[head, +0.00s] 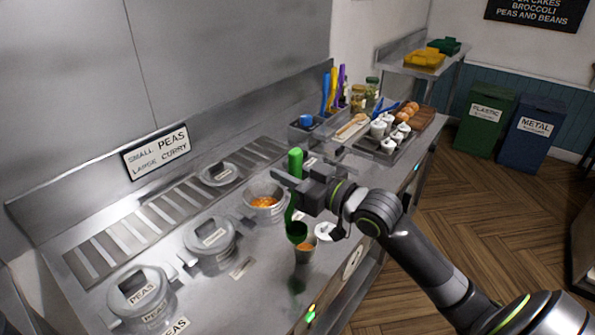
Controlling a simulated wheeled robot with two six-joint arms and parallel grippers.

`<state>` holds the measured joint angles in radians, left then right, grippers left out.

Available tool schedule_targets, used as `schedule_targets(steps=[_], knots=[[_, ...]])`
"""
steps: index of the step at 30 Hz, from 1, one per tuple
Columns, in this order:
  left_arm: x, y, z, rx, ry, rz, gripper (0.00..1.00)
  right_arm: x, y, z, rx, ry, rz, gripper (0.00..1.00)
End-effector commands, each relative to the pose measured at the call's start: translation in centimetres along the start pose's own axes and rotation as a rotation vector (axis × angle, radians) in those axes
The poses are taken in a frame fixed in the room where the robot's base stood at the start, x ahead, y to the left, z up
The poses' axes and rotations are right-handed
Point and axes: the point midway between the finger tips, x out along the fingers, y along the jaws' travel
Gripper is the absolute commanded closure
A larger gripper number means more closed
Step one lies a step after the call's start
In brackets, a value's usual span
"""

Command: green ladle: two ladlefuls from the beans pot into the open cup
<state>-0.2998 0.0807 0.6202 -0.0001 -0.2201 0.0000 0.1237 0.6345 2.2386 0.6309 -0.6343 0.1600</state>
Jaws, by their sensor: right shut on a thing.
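My right gripper (292,186) is shut on the handle of the green ladle (296,161), which hangs roughly upright with its bowl low. The ladle's dark green bowl is just above and slightly left of the open cup (304,256). I cannot tell whether the bowl touches the rim or what is in it. Some orange food shows in the cup. The open beans pot (282,204), with orange beans inside, stands behind and to the left of the cup. My left gripper is not in view.
Two lidded pots (211,239) (140,299) stand to the left, the nearer marked PEAS. A white round lidded item (325,231) is close beside the cup. A loose lid (219,173) lies behind the beans pot. A tray with white containers (388,146) is farther back.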

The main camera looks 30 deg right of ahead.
Motion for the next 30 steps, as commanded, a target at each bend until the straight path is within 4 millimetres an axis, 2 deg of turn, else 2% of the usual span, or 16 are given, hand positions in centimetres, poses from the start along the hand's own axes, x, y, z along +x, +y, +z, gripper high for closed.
schedule_targets(steps=[10, 14, 30], knots=[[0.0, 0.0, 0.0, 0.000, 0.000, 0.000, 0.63, 0.0, -0.1, -0.1, -0.009, -0.002, -0.001, 0.98], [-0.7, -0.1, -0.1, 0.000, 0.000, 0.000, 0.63, 0.0, -0.1, -0.8, -0.008, -0.002, -0.001, 0.98], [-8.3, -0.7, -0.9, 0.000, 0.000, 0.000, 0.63, 0.1, -0.2, -8.6, -0.007, -0.001, -0.001, 0.98]])
